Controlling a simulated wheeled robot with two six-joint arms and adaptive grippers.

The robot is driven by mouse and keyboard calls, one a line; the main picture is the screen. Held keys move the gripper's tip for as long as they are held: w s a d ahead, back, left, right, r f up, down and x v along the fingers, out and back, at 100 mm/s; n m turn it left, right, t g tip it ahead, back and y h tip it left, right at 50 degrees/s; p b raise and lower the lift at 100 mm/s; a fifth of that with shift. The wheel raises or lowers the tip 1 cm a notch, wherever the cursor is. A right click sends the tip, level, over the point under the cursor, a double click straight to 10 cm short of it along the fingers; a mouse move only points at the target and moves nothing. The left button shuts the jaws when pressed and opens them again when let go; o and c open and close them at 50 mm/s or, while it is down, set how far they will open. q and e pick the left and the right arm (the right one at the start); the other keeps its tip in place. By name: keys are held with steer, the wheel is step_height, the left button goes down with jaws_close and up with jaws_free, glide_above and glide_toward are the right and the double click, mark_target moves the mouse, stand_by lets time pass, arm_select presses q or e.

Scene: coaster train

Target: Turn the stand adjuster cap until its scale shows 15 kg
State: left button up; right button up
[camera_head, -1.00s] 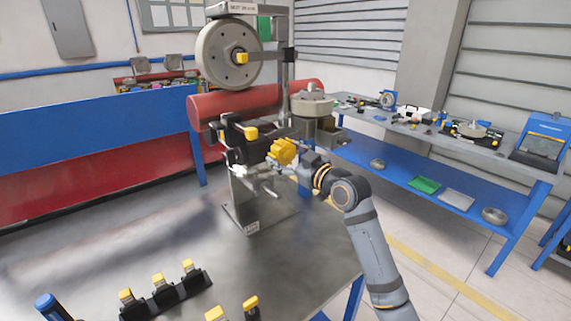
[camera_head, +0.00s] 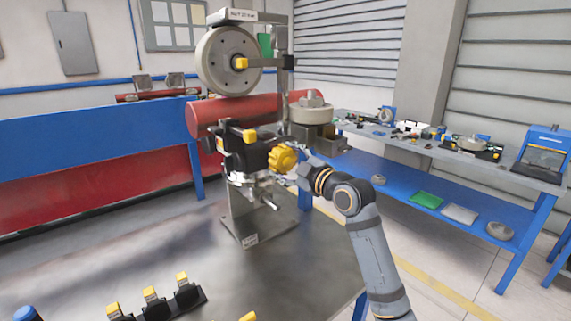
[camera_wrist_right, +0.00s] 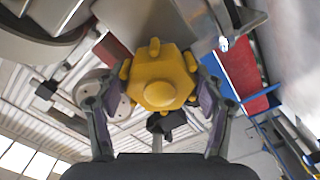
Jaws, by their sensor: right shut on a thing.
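The yellow adjuster cap (camera_head: 283,158) is a knobbed knob on the right side of the stand's black mechanism (camera_head: 246,152). My right gripper (camera_head: 293,160) comes in from the right and is shut on the cap. In the right wrist view, the two fingers of the right gripper (camera_wrist_right: 160,100) sit on either side of the yellow cap (camera_wrist_right: 160,82). The stand (camera_head: 250,235) stands upright on the grey metal table. I cannot read the scale in either view. My left gripper is not in view.
A large grey wheel (camera_head: 228,62) and a red cylinder (camera_head: 215,115) are above and behind the mechanism. Black parts with yellow tops (camera_head: 155,300) stand at the table's front. A blue workbench (camera_head: 400,185) is at the right. The grey tabletop (camera_head: 130,245) left of the stand is clear.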

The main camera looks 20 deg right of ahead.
mark_target(288, 162)
stand_by(0.4)
steer(key=o, duration=1.2)
steer(key=shift+s+d+f, duration=0.1)
steer(key=shift+s+d, duration=0.1)
steer(key=shift+s, duration=0.15)
steer(key=v, duration=0.5)
steer(key=shift+s+d, duration=0.15)
steer(key=shift+s, duration=0.7)
steer(key=shift+d, duration=0.1)
